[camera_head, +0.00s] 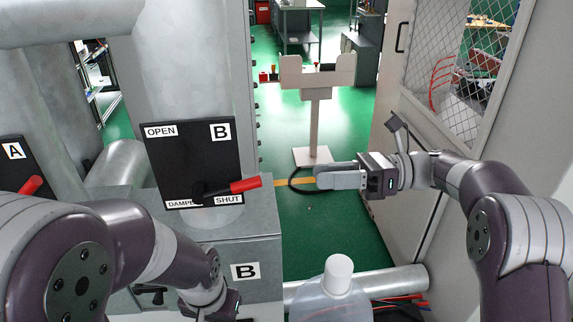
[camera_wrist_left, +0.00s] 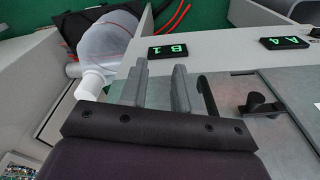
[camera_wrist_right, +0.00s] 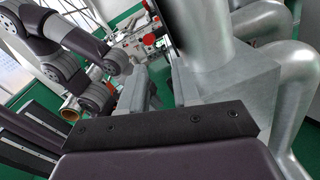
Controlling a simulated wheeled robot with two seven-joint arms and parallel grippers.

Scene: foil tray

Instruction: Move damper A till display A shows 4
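Damper A is a black plate (camera_head: 15,160) marked A at the left edge, with a red handle (camera_head: 32,185) rising to the right; my left arm hides its lower part. Display A (camera_wrist_left: 286,43) reads 4 in green in the left wrist view. Damper B, a black plate (camera_head: 185,150), has its red handle (camera_head: 245,185) pointing right, just above the SHUT label. Display B (camera_wrist_left: 168,51) reads 1. My left gripper (camera_wrist_left: 158,82) is open and empty, near the displays. My right gripper (camera_head: 322,177) is open and empty, right of damper B and apart from it.
A clear jug with a white cap (camera_head: 339,272) stands at the bottom middle. A grey cabinet (camera_head: 240,250) marked B stands under damper B. A pale post stand (camera_head: 317,110) is farther back. A mesh-windowed panel (camera_head: 420,80) is at right. Green floor (camera_head: 335,230) lies between.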

